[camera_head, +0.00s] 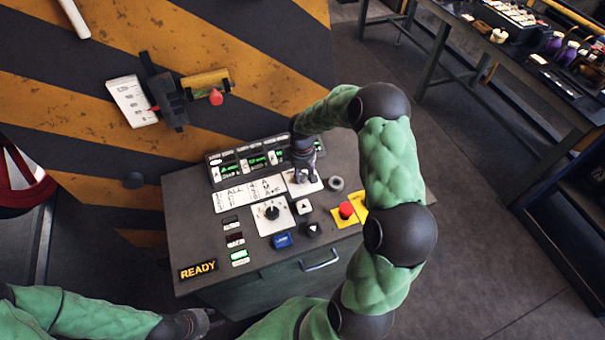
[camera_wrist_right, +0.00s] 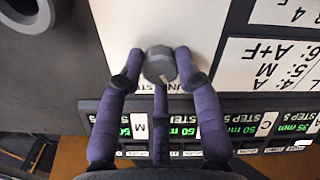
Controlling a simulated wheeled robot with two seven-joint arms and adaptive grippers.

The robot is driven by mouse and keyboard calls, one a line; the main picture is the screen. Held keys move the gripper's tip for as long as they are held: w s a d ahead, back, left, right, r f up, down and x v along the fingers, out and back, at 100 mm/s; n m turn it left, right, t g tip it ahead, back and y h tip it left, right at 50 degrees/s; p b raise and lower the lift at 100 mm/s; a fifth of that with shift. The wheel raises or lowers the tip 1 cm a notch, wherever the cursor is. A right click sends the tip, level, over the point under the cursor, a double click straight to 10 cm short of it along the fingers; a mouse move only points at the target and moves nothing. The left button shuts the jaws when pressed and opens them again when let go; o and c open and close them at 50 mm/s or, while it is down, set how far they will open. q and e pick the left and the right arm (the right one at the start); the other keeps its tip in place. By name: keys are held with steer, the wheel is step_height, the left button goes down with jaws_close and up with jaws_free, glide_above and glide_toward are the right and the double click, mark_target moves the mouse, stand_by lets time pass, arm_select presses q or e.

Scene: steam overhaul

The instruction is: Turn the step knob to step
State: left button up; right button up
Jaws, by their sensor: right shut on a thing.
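The step knob (camera_wrist_right: 158,66) is a grey knob on a white plate (camera_wrist_right: 126,30). Its label is partly covered; letters like "UN" and "ST" show beside it in the right wrist view. My right gripper (camera_wrist_right: 160,72) has its purple fingers closed around the knob from the sides. In the head view the right gripper (camera_head: 305,181) reaches down onto the white plate at the back right of the control panel (camera_head: 190,225), and hides the knob. Which mark the knob points at cannot be told. My left gripper (camera_head: 200,322) is low at the left, apart from the panel, its fingers unclear.
Near the knob are a round grey button (camera_head: 336,183), a red emergency button (camera_head: 346,209), a black selector (camera_head: 272,212), a blue button (camera_head: 282,240) and lit displays (camera_head: 255,162). A READY sign (camera_head: 198,269) glows. A striped wall stands behind; a workbench (camera_head: 545,70) is at right.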

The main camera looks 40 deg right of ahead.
mark_target(302, 176)
steer(key=shift+f+m+b, duration=0.1)
steer(key=shift+m+b, duration=0.6)
steer(key=shift+m, duration=0.5)
steer(key=m+b, duration=0.1)
steer(key=m, duration=0.2)
steer(key=shift+m+b, duration=0.3)
steer(key=shift+b, duration=0.05)
steer(key=m+b, duration=0.2)
steer(key=m, duration=0.3)
steer(key=shift+m, duration=0.4)
steer(key=o, duration=1.1)
steer(key=shift+o, duration=0.2)
step_height(302, 176, up, 12)
